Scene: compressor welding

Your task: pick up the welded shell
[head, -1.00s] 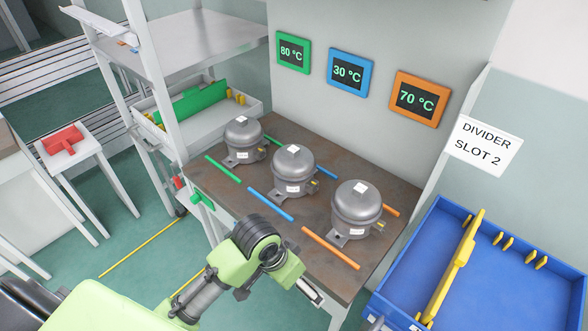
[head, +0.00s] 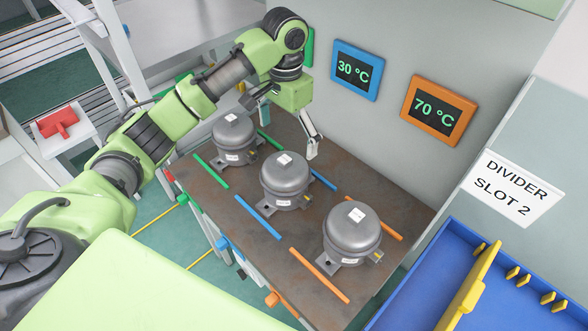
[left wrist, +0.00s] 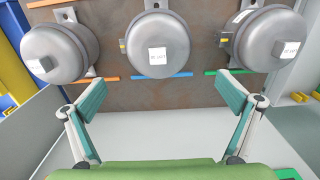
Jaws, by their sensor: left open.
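Three grey rounded compressor shells with white labels stand upright in a row on the brown bench. In the head view they are the left shell (head: 234,138), the middle shell (head: 285,188) and the right shell (head: 352,237). My left gripper (head: 287,120) is open and empty at the wall side of the row, above and behind the left and middle shells. In the left wrist view, its open fingers (left wrist: 166,98) point toward the middle shell (left wrist: 143,62), apart from it. The right shell (left wrist: 58,68) and left shell (left wrist: 250,48) flank it there. My right gripper is not in view.
Green (head: 211,173), blue (head: 257,217) and orange (head: 319,275) strips mark the bench (head: 400,203). Wall displays read 30 °C (head: 356,70) and 70 °C (head: 438,107). A blue crate (head: 428,276) with a yellow divider (head: 468,290) sits at right, below a "DIVIDER SLOT 2" sign (head: 510,187).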

